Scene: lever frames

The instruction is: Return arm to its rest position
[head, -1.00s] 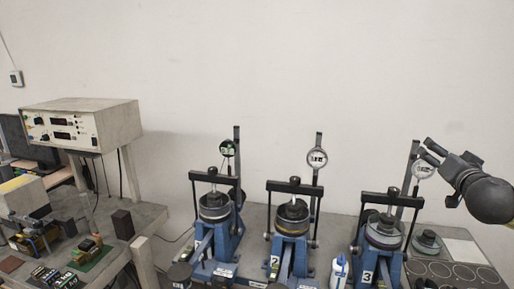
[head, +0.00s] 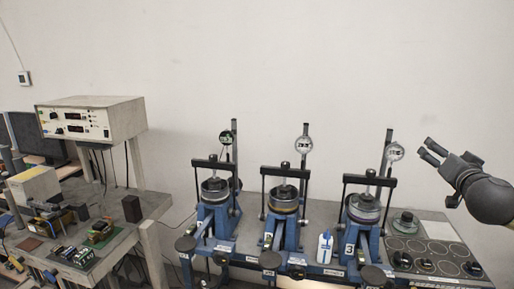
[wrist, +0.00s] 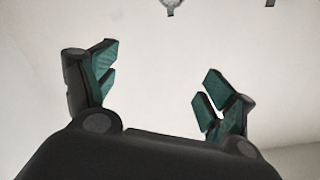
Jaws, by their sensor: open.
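My gripper (head: 451,170) is at the right of the head view, raised above the bench, with its fingers pointing left. It is open and empty. In the wrist view my gripper (wrist: 160,95) shows two dark fingers with green pads, spread wide apart, with only pale wall between them. Three blue lever frames stand in a row on the bench: the left frame (head: 216,222), the middle frame (head: 287,230) and the frame marked 3 (head: 362,238). My gripper is to the right of frame 3 and apart from it.
A dial gauge (head: 395,151) on frame 3 is the nearest thing left of my gripper. A dark plate with round discs (head: 425,249) lies below it. A white bottle (head: 325,247) stands between frames. An instrument box (head: 90,119) is at left. The wall above is clear.

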